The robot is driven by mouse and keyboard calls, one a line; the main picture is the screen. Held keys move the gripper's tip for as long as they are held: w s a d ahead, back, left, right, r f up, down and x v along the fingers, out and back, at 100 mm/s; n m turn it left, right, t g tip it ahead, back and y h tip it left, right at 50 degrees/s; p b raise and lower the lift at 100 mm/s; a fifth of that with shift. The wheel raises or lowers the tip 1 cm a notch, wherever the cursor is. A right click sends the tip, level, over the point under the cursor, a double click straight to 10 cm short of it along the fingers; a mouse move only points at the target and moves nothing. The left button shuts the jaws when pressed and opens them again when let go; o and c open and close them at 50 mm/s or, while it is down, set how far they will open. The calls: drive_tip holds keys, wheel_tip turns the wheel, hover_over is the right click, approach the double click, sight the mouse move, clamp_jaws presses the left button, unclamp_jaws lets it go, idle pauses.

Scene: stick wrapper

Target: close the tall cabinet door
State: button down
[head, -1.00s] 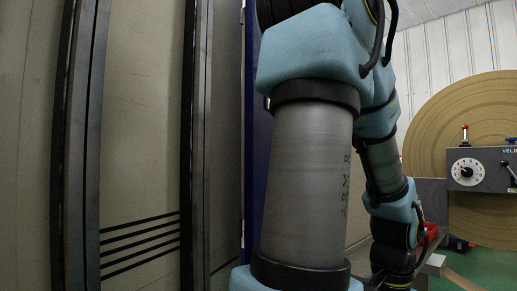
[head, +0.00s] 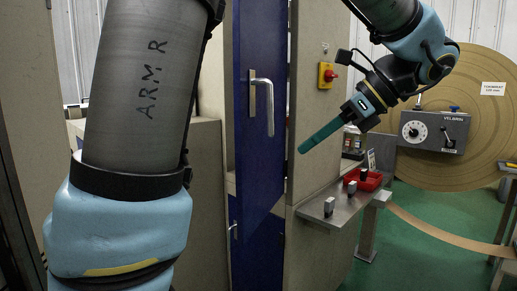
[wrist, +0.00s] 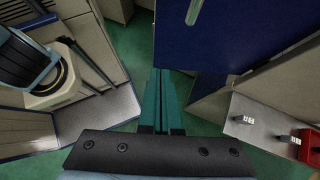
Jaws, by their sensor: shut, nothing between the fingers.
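The tall cabinet door (head: 254,165) is a blue panel standing ajar in the middle of the head view, seen at a steep angle. A silver lever handle (head: 268,100) is on its upper part. In the wrist view a large blue panel (wrist: 245,35), which looks like this door, fills the top right, with a pale handle piece (wrist: 193,12) at its edge. My gripper (head: 303,150) has long teal fingers shut together and empty. In the head view it points down-left, to the right of the door; I see no contact. The fingers also show in the wrist view (wrist: 160,72).
A metal shelf (head: 322,208) with small blocks and a red bin (head: 366,180) sits right of the door. A beige panel with a yellow-red switch (head: 327,75) stands behind. A dial machine (head: 434,131) and a large tan disc (head: 480,165) are farther right.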

sight(245, 176)
drive_tip(key=x, duration=0.3)
drive_tip(key=r+p+x, duration=0.1)
drive_tip(key=x, duration=0.3)
drive_tip(key=a+x, duration=0.1)
drive_tip(key=x, duration=0.3)
drive_tip(key=shift+w+a, duration=0.2)
drive_tip(key=shift+w, duration=0.05)
drive_tip(key=shift+w+a+p, duration=0.3)
drive_tip(key=shift+w+a, duration=0.05)
drive_tip(key=shift+a, duration=0.25)
drive_tip(key=shift+w+a, duration=0.1)
